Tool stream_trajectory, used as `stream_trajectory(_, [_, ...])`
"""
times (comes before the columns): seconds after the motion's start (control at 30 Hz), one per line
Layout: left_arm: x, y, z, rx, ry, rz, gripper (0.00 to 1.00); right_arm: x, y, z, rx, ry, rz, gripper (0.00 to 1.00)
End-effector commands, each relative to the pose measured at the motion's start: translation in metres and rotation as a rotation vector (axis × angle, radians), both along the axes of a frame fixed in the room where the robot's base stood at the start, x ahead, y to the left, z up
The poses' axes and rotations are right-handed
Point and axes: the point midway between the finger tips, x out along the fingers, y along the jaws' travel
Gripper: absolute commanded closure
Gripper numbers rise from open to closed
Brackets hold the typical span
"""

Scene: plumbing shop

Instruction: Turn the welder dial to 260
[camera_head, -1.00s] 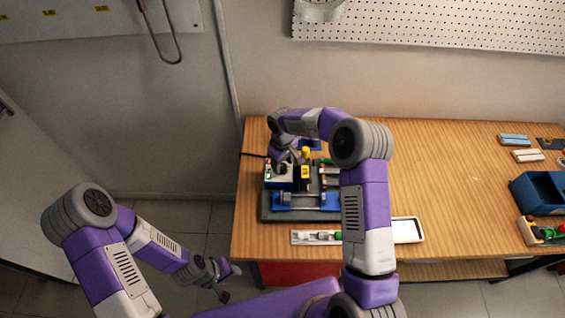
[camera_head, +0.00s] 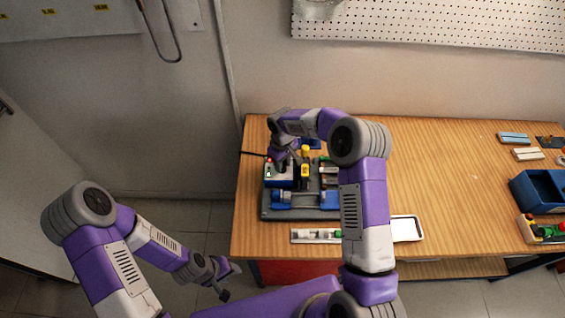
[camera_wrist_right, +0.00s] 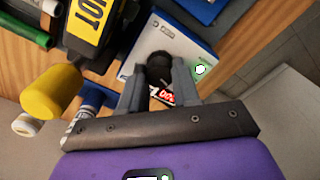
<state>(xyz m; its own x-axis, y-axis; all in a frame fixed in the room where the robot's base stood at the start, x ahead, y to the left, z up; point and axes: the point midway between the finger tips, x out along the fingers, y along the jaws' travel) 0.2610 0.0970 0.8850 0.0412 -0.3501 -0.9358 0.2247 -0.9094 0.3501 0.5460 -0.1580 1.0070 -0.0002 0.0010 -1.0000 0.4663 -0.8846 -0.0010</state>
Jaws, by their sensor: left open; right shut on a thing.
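The welder (camera_head: 277,181), a white-topped box with blue sides, stands at the left of the workbench; its pale top face also shows in the right wrist view (camera_wrist_right: 185,42). My right gripper (camera_head: 281,168) reaches down onto it. In the right wrist view my right gripper (camera_wrist_right: 159,75) is shut on the round black dial (camera_wrist_right: 159,64), one finger on each side. A red lit display (camera_wrist_right: 166,96) is partly hidden between the fingers; its number cannot be read. A green light (camera_wrist_right: 200,69) glows beside the dial. My left gripper (camera_head: 230,282) is open and empty, low beside the bench.
A black and yellow block marked HOT (camera_wrist_right: 90,22) stands close beside the welder, with a yellow knob (camera_wrist_right: 50,92) near it. A blue clamp bar (camera_head: 308,198) lies in front. A white tray (camera_head: 408,229) and a blue bin (camera_head: 543,192) are further right. The bench middle is clear.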

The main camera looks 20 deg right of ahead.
Motion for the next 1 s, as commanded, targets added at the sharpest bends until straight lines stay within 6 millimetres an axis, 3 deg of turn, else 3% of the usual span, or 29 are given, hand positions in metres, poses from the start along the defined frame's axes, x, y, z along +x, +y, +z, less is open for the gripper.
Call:
stream_trajectory(0.37, [0.000,0.000,-0.021,0.000,0.000,0.000,0.57,0.001,0.000,-0.002,-0.002,-0.003,-0.214,0.99])
stream_trajectory(1.0, [0.000,0.000,-0.050,0.000,0.000,0.000,0.57,0.000,0.000,0.000,-0.001,-0.002,-0.820,0.99])
